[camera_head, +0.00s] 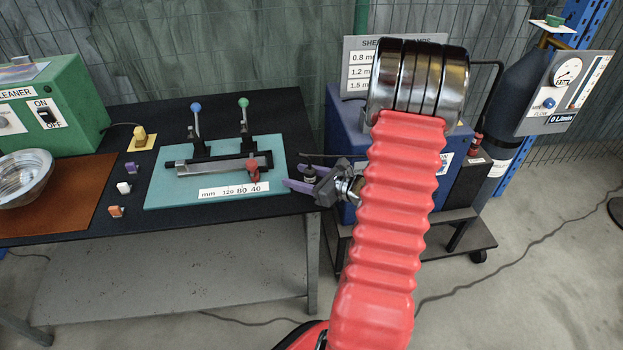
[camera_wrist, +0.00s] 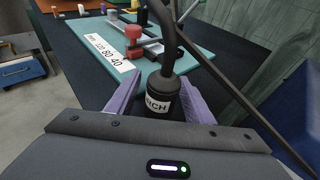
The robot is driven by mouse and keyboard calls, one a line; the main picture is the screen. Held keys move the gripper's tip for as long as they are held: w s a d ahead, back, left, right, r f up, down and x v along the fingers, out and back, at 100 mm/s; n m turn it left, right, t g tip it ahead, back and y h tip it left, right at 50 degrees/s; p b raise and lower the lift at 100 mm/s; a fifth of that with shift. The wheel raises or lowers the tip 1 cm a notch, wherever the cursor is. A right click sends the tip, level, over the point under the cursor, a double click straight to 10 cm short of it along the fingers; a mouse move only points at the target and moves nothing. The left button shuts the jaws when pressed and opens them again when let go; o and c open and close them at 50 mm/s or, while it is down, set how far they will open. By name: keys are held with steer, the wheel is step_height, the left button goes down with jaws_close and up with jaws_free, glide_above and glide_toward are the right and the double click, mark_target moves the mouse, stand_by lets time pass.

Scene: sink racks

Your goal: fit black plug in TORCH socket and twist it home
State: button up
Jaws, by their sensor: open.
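A black plug (camera_wrist: 164,88) with a black cable rising from its top stands between the purple fingers of my gripper (camera_wrist: 158,100) in the wrist view. Its white label partly shows, reading like "NCH". My gripper is open, with a finger on each side of the plug; I cannot tell whether either touches it. In the head view, my gripper (camera_head: 307,180) is at the right end of the black table, with the small dark plug (camera_head: 309,173) at its fingers. The blue machine (camera_head: 345,120) stands behind my red arm, which hides most of its front. No TORCH socket shows.
A teal mat (camera_head: 165,197) with a clamp fixture lies left of my gripper on the black table (camera_head: 120,112). Small coloured blocks, a metal bowl (camera_head: 22,180) and a green cleaner box (camera_head: 62,110) are further left. A gas cylinder (camera_head: 510,110) with a gauge panel stands right.

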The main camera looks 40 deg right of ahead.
steer(key=shift+c, duration=0.5)
steer(key=c, duration=1.1)
step_height(320, 180, up, 10)
stand_by(0.5)
